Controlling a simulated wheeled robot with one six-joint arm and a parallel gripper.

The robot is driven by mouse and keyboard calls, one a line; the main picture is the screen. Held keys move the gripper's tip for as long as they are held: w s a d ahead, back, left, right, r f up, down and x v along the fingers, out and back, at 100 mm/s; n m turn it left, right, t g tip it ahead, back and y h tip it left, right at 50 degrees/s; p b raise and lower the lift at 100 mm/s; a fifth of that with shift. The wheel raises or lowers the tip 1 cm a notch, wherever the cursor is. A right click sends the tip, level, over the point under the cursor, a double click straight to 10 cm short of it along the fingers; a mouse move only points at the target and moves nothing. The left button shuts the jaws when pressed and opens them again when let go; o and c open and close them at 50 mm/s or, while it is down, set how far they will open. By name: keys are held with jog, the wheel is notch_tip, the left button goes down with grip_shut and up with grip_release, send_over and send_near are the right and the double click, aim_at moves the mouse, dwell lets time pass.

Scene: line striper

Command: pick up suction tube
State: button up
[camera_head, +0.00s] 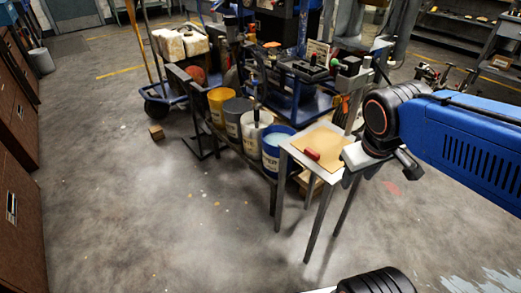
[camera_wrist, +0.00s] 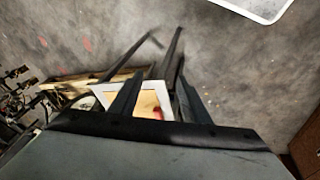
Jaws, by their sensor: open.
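A dark upright tube (camera_head: 257,106), which looks like the suction tube, stands in the white bucket (camera_head: 248,138) in the head view. Its lower end is hidden inside the bucket. I cannot make it out surely in the wrist view. My gripper (camera_head: 380,165) is at the end of the blue arm, right of the buckets and by the right side of a small table. In the wrist view my gripper (camera_wrist: 160,95) shows two dark fingers apart with nothing held between them. The gripper is clear of the tube.
Yellow (camera_head: 221,105), grey (camera_head: 236,118) and blue (camera_head: 275,145) buckets stand in the row. The small table (camera_head: 290,147) bears a tan sheet (camera_head: 325,138) and a red object (camera_head: 312,154). A blue-framed machine (camera_head: 300,100) is behind. Open floor (camera_head: 150,210) lies left and in front.

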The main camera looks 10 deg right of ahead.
jog(key=w+f+n+h, duration=0.1)
jog(key=w+n+h, duration=0.2)
jog(key=w, duration=0.6)
jog(key=w+f+n+h, duration=0.2)
jog(key=w+n, duration=0.3)
jog(key=w, duration=0.4)
jog(key=w+a+f+n+h, duration=0.1)
jog(key=w+n+h, duration=0.3)
jog(key=w, duration=0.5)
jog(key=shift+w+f+n+h, duration=0.3)
jog(key=shift+w+h, duration=0.05)
jog(key=shift+h, duration=0.05)
jog(key=w+a+f+n+t+h, duration=0.2)
jog(key=w+a+f+n+t, duration=0.45)
jog(key=w+a, duration=0.45)
jog(key=n+t+y, duration=0.4)
jog(key=n+t, duration=0.1)
jog(key=n, duration=0.3)
send_near(255, 120)
jog(key=x, duration=0.6)
jog(key=shift+w+a, duration=0.1)
jog(key=shift+x, duration=2.6)
jog(key=shift+d+r, duration=0.15)
jog(key=shift+d, duration=0.1)
grip_shut()
